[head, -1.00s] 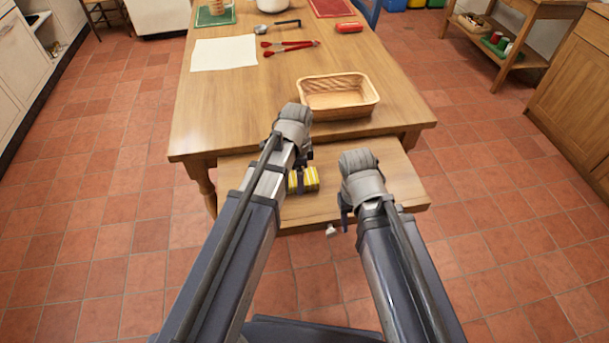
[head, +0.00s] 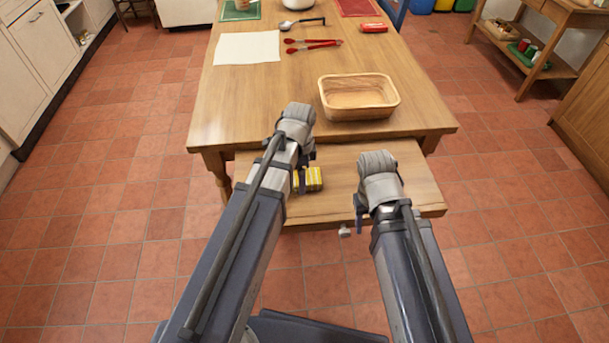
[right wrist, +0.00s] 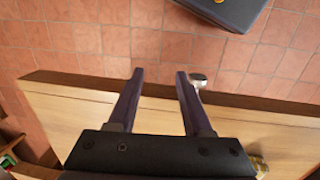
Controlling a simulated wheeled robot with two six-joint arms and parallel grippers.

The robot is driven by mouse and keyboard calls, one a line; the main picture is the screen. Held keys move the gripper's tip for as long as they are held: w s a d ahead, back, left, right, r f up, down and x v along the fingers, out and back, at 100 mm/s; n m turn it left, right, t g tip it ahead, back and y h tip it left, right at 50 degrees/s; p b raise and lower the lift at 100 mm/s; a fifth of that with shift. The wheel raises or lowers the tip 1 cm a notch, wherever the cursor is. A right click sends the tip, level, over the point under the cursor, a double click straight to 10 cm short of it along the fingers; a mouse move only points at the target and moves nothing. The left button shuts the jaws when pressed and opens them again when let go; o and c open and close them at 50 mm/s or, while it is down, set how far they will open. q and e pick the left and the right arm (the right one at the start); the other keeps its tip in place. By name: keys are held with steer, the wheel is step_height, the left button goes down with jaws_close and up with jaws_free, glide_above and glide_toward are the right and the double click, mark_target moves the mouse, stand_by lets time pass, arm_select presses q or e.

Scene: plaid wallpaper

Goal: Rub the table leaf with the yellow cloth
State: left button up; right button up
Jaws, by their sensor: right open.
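The table leaf (head: 345,165) is a pale wooden flap at the table's near end, slightly below the tabletop; it also shows in the right wrist view (right wrist: 70,110). The yellow cloth (head: 315,179) lies on the leaf's left part, a small striped bundle. My left gripper (head: 302,183) is over the cloth, its fingers against it and appearing shut on it; the arm hides part of both. My right gripper (head: 360,214) is open and empty at the leaf's near edge; its spread fingers (right wrist: 160,73) reach over that edge in the right wrist view.
A small pale knob (head: 345,231) sits at the leaf's near edge, close to my right fingers. A wicker basket (head: 358,112) stands near the tabletop's near edge. The leaf's middle is clear.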

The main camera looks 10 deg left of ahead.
mark_target(316, 175)
arm_select(q)
steer(key=shift+s+a, duration=0.25)
steer(key=shift+a, duration=0.55)
steer(key=shift+s+a, duration=0.25)
steer(key=shift+a, duration=0.5)
steer(key=shift+f, duration=0.1)
steer(key=shift+d, duration=0.15)
steer(key=shift+d, duration=0.1)
steer(key=shift+w+d, duration=0.35)
steer(key=shift+d, duration=0.45)
steer(key=shift+w+d, duration=0.3)
steer(key=shift+d, duration=0.5)
steer(key=shift+w+d+r, duration=0.1)
steer(key=shift+w+d, duration=0.2)
steer(key=shift+d, duration=0.55)
steer(key=shift+w+d+r, duration=0.1)
steer(key=shift+w+d, duration=0.2)
steer(key=shift+d, duration=0.5)
steer(key=shift+d, duration=0.1)
